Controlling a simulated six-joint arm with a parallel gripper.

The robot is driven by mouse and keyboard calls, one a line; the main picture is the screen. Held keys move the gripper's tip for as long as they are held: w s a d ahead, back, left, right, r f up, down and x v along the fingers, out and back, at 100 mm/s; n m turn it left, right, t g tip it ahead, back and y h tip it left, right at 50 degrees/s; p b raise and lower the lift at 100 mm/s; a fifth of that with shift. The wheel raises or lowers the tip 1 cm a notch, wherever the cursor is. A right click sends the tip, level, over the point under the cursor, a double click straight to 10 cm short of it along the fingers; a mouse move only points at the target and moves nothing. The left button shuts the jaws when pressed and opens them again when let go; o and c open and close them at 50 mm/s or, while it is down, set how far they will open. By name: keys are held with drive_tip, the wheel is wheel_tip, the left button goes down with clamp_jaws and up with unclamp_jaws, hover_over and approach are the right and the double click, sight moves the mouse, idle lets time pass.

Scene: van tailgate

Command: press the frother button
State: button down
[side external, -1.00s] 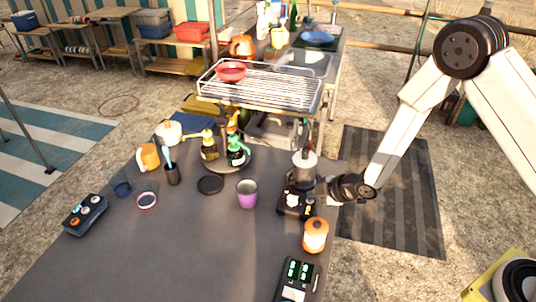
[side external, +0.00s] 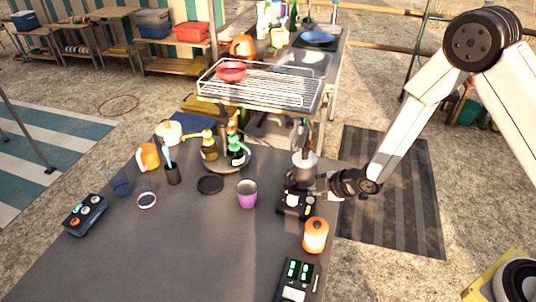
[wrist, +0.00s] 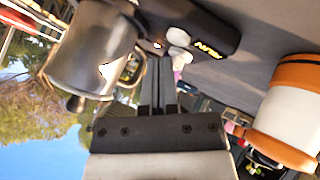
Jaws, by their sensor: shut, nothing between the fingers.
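The frother (side external: 292,208) is a dark unit near the right edge of the grey table, with a metal jug (side external: 304,165) at its top. In the wrist view its black base (wrist: 205,18) shows a pale oval button (wrist: 178,37), a small orange light and yellow lettering. The metal jug (wrist: 92,45) fills the upper left there. My gripper (wrist: 160,62) is shut and empty, its tips close below the button in the picture; I cannot tell whether they touch. In the side view my gripper (side external: 316,187) reaches in from the right beside the frother, partly hiding it.
An orange-and-white canister (side external: 315,236) stands close in front of the frother. A purple cup (side external: 247,194) stands to its left. The wire rack (side external: 262,86) is behind.

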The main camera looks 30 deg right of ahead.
sight(313, 200)
drive_tip(key=shift+r, duration=0.1)
drive_tip(key=shift+r, duration=2.4)
drive_tip(key=s+d+r+m+g+h, duration=0.2)
drive_tip(key=s+d+r+m, duration=0.2)
drive_tip(key=s+m, duration=0.3)
drive_tip(key=s+d+r+m+g+h, duration=0.2)
drive_tip(key=s+d+r+m, duration=0.3)
drive_tip(key=s, duration=0.5)
drive_tip(key=shift+s+d+m+g, duration=0.3)
drive_tip(key=shift+d+m+g, duration=0.4)
drive_tip(key=shift+m, duration=0.5)
